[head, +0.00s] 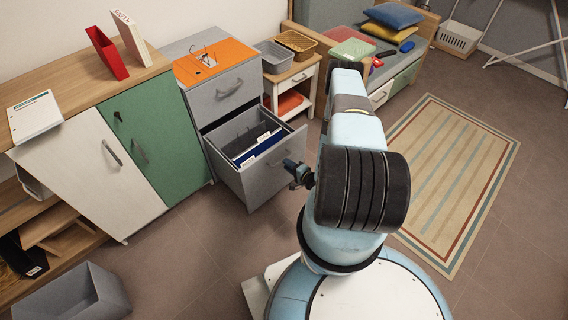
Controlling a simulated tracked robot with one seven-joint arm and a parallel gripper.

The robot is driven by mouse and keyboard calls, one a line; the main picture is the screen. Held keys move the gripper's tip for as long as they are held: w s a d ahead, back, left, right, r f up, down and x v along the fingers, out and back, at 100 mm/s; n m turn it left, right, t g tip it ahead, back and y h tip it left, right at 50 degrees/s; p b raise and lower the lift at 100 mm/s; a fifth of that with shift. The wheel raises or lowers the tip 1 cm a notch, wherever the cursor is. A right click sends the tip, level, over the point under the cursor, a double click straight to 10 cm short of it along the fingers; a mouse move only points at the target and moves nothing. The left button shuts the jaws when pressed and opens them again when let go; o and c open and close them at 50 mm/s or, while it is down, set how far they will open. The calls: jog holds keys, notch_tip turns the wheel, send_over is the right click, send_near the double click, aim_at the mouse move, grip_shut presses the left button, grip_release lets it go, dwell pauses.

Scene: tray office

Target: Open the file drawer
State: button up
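The grey file drawer (240,178) is the lower drawer of the grey cabinet (200,95). It stands pulled well out, and blue hanging files (262,143) with white tabs show inside it. My gripper (290,166) is at the front right of this drawer, close to its front panel. My arm and the small size hide the fingers, so I cannot tell whether they are open, shut or touching the drawer's handle. The upper drawer (228,95) of the cabinet is closed, with a grey handle (229,88).
A white and green cupboard (150,140) stands left of the drawer cabinet. A small wooden side table (300,75) stands to its right, and a bench with cushions (392,15) is further back. A striped rug (450,170) lies at right. A grey bin (75,295) is at front left.

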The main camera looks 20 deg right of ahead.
jog(key=v, duration=0.9)
jog(key=shift+s, duration=0.4)
jog(key=shift+w+d, duration=0.1)
jog(key=shift+d, duration=0.05)
